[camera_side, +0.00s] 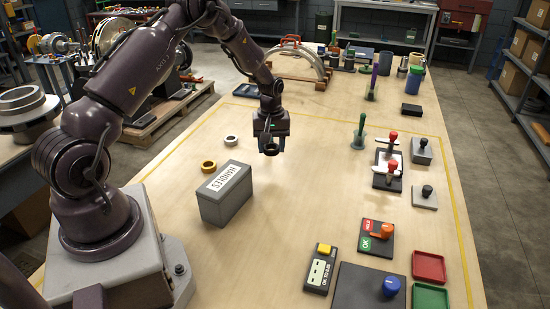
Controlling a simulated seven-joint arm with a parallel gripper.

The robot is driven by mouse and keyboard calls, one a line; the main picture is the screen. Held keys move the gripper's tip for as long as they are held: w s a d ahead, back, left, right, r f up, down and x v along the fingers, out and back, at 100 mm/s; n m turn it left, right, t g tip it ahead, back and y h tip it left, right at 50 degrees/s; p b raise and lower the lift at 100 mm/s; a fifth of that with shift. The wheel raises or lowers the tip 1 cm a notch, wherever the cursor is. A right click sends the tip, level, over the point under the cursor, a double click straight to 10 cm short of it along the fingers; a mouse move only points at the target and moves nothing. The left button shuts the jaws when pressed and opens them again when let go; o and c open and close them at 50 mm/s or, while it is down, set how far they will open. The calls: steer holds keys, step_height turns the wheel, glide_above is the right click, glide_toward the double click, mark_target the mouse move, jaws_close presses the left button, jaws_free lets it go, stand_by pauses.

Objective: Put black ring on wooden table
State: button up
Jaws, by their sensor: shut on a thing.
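My gripper (270,140) points down above the middle of the wooden table (290,225). It is shut on the black ring (271,149), which shows between and just below the fingers. The ring appears held above the tabletop, though its exact height is hard to judge. The jaws hide part of the ring.
A grey box labelled HANDLES (224,193) stands front left of the gripper. A casing half (300,62) stands at the back. The table's middle is clear.

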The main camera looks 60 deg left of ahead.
mark_target(276, 166)
steer(key=shift+w+a+f, duration=0.25)
steer(key=shift+w+f, duration=0.2)
steer(key=shift+f, duration=0.15)
steer(key=shift+w+a+f, duration=0.25)
steer(key=shift+w+f, duration=0.15)
steer(key=shift+f, duration=0.15)
steer(key=shift+w+a+f, duration=0.1)
steer(key=shift+w+f, duration=0.05)
steer(key=shift+f, duration=0.75)
steer(key=shift+w+f, duration=0.1)
steer(key=shift+f, duration=0.8)
steer(key=shift+f, duration=0.1)
steer(key=o, duration=1)
steer(key=shift+c, duration=0.2)
